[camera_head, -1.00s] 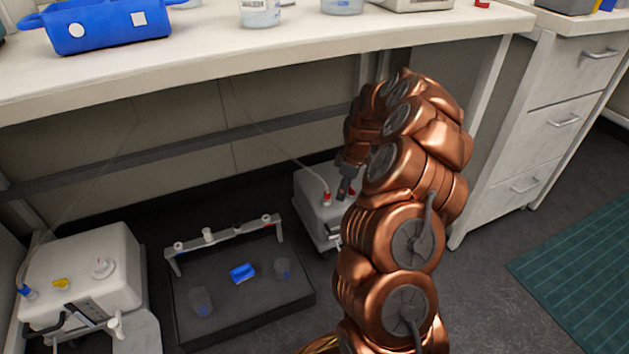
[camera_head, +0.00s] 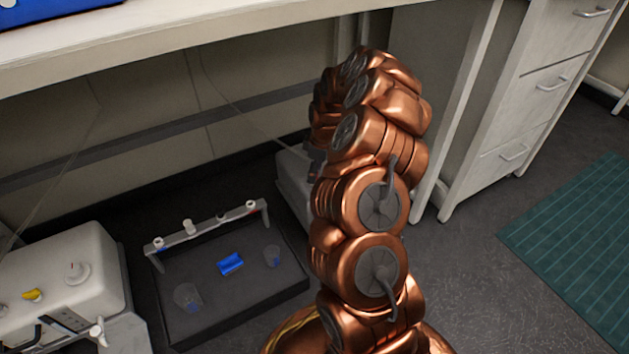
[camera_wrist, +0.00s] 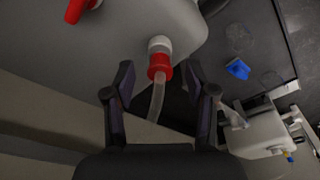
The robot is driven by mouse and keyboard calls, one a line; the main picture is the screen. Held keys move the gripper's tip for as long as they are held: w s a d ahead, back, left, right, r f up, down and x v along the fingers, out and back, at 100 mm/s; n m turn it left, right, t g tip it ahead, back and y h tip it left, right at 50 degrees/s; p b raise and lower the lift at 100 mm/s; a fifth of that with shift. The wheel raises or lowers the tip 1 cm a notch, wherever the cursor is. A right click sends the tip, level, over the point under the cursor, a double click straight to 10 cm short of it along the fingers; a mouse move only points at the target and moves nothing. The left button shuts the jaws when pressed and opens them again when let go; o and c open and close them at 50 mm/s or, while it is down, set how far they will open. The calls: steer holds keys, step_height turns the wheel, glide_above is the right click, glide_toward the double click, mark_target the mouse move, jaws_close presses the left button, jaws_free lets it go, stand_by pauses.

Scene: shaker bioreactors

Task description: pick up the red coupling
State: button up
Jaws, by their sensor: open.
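The red coupling (camera_wrist: 159,66) shows in the wrist view as a red collar below a white fitting (camera_wrist: 159,44) on the edge of a pale device (camera_wrist: 120,35). A clear tube (camera_wrist: 156,103) runs from it back between my fingers. My gripper (camera_wrist: 159,76) is open, with one finger on each side of the coupling in the picture. I cannot tell whether the fingers touch it or how far off it is. In the head view my arm hides the coupling and most of that device (camera_head: 292,190). A second red part (camera_wrist: 77,10) is at the wrist view's top left.
A dark tray (camera_head: 235,308) holds a blue block (camera_head: 230,264), clear cups and a white rack bar (camera_head: 205,229). Another white device (camera_head: 60,270) stands left. The bench (camera_head: 200,50) overhangs this space. A drawer cabinet (camera_head: 520,110) stands right; open floor (camera_head: 480,280) lies before it.

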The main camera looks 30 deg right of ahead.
steer(key=shift+f, duration=0.8)
steer(key=shift+r, duration=0.1)
steer(key=shift+a, duration=0.1)
steer(key=c, duration=1.1)
steer(key=shift+o, duration=0.2)
steer(key=shift+r, duration=0.15)
step_height(320, 180, up, 4)
steer(key=shift+w+f+p, duration=0.1)
steer(key=shift+p, duration=1.05)
steer(key=shift+s+f, duration=0.1)
steer(key=shift+s, duration=0.65)
steer(key=s+a+r+p, duration=0.1)
steer(key=s+p, duration=0.3)
steer(key=s, duration=1)
steer(key=shift+s+a, duration=0.15)
steer(key=shift+s, duration=0.1)
